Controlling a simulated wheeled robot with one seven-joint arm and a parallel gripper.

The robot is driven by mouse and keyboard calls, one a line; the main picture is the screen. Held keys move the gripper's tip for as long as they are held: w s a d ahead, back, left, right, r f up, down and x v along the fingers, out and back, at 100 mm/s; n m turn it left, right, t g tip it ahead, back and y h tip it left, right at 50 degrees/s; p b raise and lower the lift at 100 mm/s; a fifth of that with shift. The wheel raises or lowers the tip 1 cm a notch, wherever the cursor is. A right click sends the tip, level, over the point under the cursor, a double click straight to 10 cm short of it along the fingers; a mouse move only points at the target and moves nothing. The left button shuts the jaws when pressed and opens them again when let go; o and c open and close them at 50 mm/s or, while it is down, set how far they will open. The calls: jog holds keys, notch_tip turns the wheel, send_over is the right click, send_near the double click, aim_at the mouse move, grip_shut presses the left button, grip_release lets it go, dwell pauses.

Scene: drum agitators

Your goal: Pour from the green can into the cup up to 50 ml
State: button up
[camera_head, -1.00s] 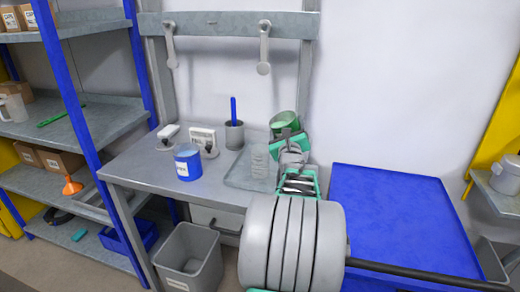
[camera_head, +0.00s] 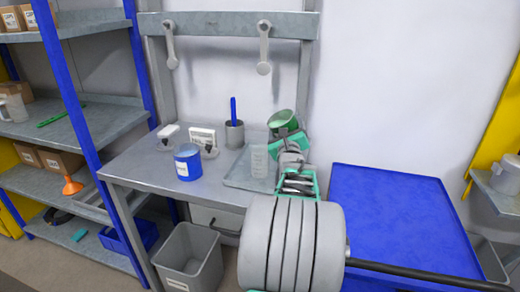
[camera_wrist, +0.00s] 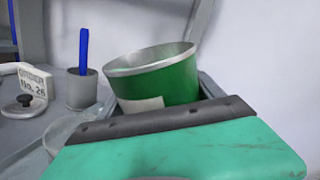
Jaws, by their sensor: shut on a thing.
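The green can (camera_head: 282,119) is held up over the right side of the grey tray, above the bench; it also shows in the wrist view (camera_wrist: 175,82), tilted, with its silver rim up. Its contents do not show. My gripper (camera_head: 286,136) is shut on the can; in the wrist view the green gripper body hides the can's lower part. The clear measuring cup (camera_head: 259,160) stands upright on the tray, left of and below the can. In the wrist view part of the cup (camera_wrist: 62,132) shows at the left, apart from the can. No liquid level is readable.
A blue can (camera_head: 188,162), a label stand (camera_head: 203,139) and a grey pot (camera_head: 234,136) with a blue stick stand on the bench left of the tray (camera_head: 236,181). A grey bin (camera_head: 188,262) is below. A blue surface (camera_head: 395,220) lies to the right.

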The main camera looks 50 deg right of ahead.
jog(key=shift+w+a+r+n, duration=0.35)
jog(key=shift+a+r+n, duration=0.25)
jog(key=shift+n, duration=0.3)
dwell(1.6)
jog(key=shift+w+r+n+t, duration=0.1)
jog(key=shift+r+n+t, duration=0.3)
jog(key=shift+n, duration=0.4)
dwell(1.9)
jog(key=f+m, duration=0.1)
jog(key=s+d+f+m, duration=0.1)
jog(key=m, duration=0.1)
jog(key=d+f+m+g, duration=0.1)
jog(key=m, duration=0.1)
jog(key=shift+s, duration=0.3)
jog(key=f, duration=0.1)
jog(key=f+m+b, duration=0.1)
jog(key=f, duration=0.1)
jog(key=d+f+m+b, duration=0.1)
jog(key=f, duration=0.1)
jog(key=shift+s+g, duration=0.25)
jog(key=shift+g, duration=0.05)
jog(key=shift+s+d+f, duration=0.1)
jog(key=shift+f, duration=0.3)
jog(key=shift+s+d+m+p, duration=0.15)
jog(key=shift+m+p, duration=0.2)
jog(key=shift+m, duration=0.35)
jog(key=shift+d+f+m, duration=0.25)
jog(key=shift+f+m, duration=0.05)
jog(key=shift+m, duration=0.2)
